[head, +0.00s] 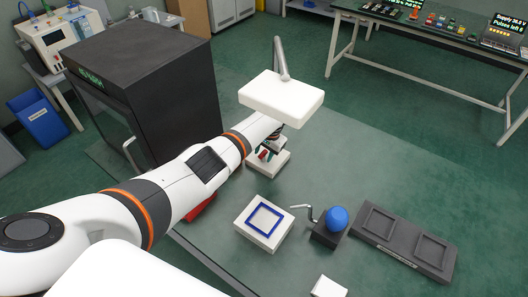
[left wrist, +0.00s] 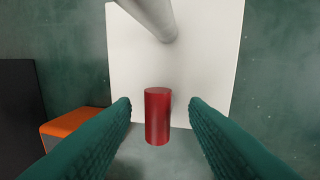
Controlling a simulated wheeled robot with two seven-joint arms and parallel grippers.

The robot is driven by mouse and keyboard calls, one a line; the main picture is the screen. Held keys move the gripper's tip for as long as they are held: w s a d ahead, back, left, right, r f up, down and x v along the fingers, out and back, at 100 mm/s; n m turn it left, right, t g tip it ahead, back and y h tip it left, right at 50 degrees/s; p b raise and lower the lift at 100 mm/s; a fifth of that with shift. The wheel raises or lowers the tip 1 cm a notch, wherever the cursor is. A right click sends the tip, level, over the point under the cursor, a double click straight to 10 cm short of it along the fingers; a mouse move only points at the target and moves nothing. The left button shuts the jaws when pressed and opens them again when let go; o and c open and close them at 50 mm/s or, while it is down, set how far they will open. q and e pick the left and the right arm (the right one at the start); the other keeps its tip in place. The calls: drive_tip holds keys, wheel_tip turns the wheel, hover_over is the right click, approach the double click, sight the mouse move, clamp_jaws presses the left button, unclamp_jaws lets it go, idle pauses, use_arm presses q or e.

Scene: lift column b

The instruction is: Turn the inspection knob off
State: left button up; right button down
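An inspection lamp with a white flat panel (head: 281,93) on a grey pole (head: 281,60) stands on the table; its white base (head: 268,172) is partly hidden by my left arm. A red upright cylinder (left wrist: 158,116), which looks like the knob, shows in the left wrist view before the white panel (left wrist: 205,75). My left gripper (left wrist: 160,105) has its two teal fingers apart, one on each side of the cylinder, with gaps showing. In the head view my left gripper (head: 268,153) is at the lamp base, mostly hidden. My right gripper is out of view.
A black cabinet (head: 170,70) stands left of the lamp. Nearer are a white box with a blue square (head: 249,234), a blue ball on a dark block (head: 337,218) and a dark two-recess tray (head: 392,260). An orange-topped box (left wrist: 75,125) is left in the wrist view.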

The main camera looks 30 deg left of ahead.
use_arm(q)
drive_tip(key=shift+r, duration=0.35)
wheel_tip(320, 180, up, 11)
drive_tip(key=d+p, duration=0.1)
drive_tip(key=d, duration=0.1)
drive_tip(key=shift+d, duration=0.15)
drive_tip(key=shift+s, duration=0.15)
idle(0.3)
